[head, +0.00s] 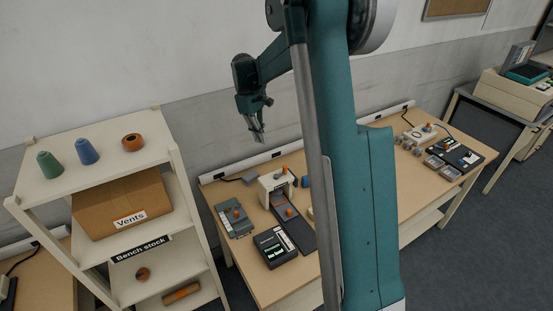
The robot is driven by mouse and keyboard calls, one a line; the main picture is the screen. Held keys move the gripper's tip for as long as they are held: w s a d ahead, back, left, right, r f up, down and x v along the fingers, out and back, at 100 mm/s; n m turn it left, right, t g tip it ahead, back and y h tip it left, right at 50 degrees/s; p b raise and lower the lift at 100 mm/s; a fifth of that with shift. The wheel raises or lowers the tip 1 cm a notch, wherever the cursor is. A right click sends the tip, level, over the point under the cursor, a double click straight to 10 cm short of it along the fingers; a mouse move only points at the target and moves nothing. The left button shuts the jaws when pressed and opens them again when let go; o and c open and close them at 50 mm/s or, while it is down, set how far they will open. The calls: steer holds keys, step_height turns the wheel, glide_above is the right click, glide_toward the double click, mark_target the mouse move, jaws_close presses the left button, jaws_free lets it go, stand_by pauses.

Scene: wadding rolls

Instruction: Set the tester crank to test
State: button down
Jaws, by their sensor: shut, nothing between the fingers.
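My gripper (259,137) hangs above the back of the wooden bench, fingers pointing down, shut and empty. It is apart from everything on the bench. A white arch-shaped housing (272,190) stands on the bench below it, with a dark strip (299,234) running forward and an orange piece (290,212) on the strip. A grey plate (241,230) with an orange knob-like part (236,213) lies to the left. A black box (275,247) with a lit green display stands in front. I cannot tell which of these is the tester, or make out its crank or setting.
A cream shelf (62,180) at left holds cones, a "Vents" carton (122,207) and rolls. My arm hides the bench's middle. At the bench's right end are a white device (419,134) and a dark tray (478,152). A white rail (240,165) runs along the wall.

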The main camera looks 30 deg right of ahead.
mark_target(280, 175)
steer(key=shift+g, duration=0.4)
steer(key=shift+w+d+f+p, duration=0.8)
steer(key=shift+w+d+f, duration=0.6)
steer(key=shift+d+f, duration=0.1)
steer(key=shift+f, duration=0.1)
steer(key=shift+s+d+f+p, duration=0.2)
steer(key=shift+s+d+f, duration=0.25)
steer(key=shift+s+f, duration=0.85)
steer(key=shift+s+d+f+p, duration=0.15)
steer(key=shift+s+d+f, duration=0.4)
steer(key=shift+f, duration=1.35)
steer(key=shift+s+d+f+p, duration=0.2)
steer(key=shift+s+d+f, duration=0.2)
steer(key=shift+s+f, duration=0.9)
steer(key=shift+w+f, duration=0.25)
steer(key=shift+s+d+m+b, duration=0.2)
steer(key=shift+d+m+b, duration=0.1)
steer(key=shift+m+b, duration=0.25)
